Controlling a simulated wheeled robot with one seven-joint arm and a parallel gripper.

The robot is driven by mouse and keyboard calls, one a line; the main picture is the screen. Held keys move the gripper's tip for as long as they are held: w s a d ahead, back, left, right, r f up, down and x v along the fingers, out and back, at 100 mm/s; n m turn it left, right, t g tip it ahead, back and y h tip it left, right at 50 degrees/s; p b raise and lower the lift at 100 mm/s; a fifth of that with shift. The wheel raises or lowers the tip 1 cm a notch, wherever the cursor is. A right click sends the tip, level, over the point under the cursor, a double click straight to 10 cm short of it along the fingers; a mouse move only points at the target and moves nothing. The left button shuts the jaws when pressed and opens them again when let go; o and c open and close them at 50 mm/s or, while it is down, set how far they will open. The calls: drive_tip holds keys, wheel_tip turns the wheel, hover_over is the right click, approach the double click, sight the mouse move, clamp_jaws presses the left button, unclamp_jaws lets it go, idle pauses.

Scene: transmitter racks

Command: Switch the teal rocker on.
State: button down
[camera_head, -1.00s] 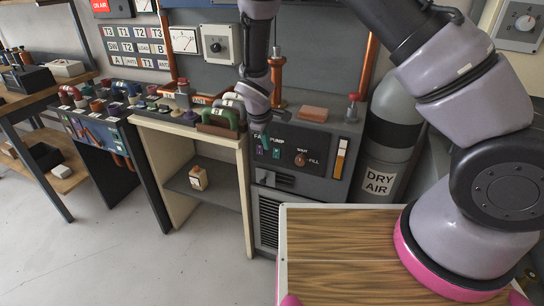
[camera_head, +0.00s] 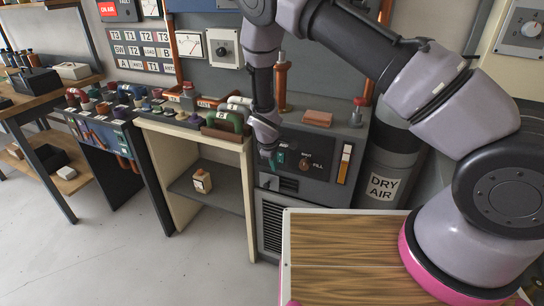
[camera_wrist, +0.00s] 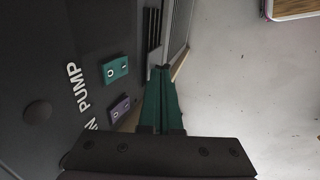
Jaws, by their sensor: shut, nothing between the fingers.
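The teal rocker (camera_wrist: 116,69) is on the dark panel of a grey cabinet, marked O and I. It also shows in the head view (camera_head: 282,157), close to the right of my gripper. Its tilt is too small to read. A purple rocker (camera_wrist: 119,108) sits beside it, near the word PUMP; my gripper hides it in the head view. My gripper (camera_wrist: 161,70) has green fingers, shut and empty. In the wrist view the fingertips are to the right of the teal rocker, apart from it in the picture; I cannot tell their distance from the panel.
An orange-brown knob (camera_head: 305,163) is on the same panel, to the right of the teal rocker. A wood-topped surface (camera_head: 345,255) stands in front. A DRY AIR cylinder (camera_head: 385,160) is at the right. Open floor (camera_head: 130,265) lies at the left.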

sight(278, 155)
drive_tip(key=shift+w+d+f, duration=0.1)
drive_tip(key=shift+w+d, duration=0.1)
drive_tip(key=shift+w, duration=0.4)
drive_tip(key=shift+w+d+r, duration=0.1)
drive_tip(key=shift+w+d, duration=0.15)
drive_tip(key=shift+w, duration=0.4)
drive_tip(key=shift+w+d+f, duration=0.1)
drive_tip(key=shift+w+d, duration=0.1)
drive_tip(key=shift+w, duration=0.4)
drive_tip(key=shift+w+f, duration=0.1)
drive_tip(key=shift+w, duration=0.15)
drive_tip(key=shift+r, duration=0.2)
drive_tip(key=shift+d+r, duration=0.1)
drive_tip(key=shift+r, duration=0.55)
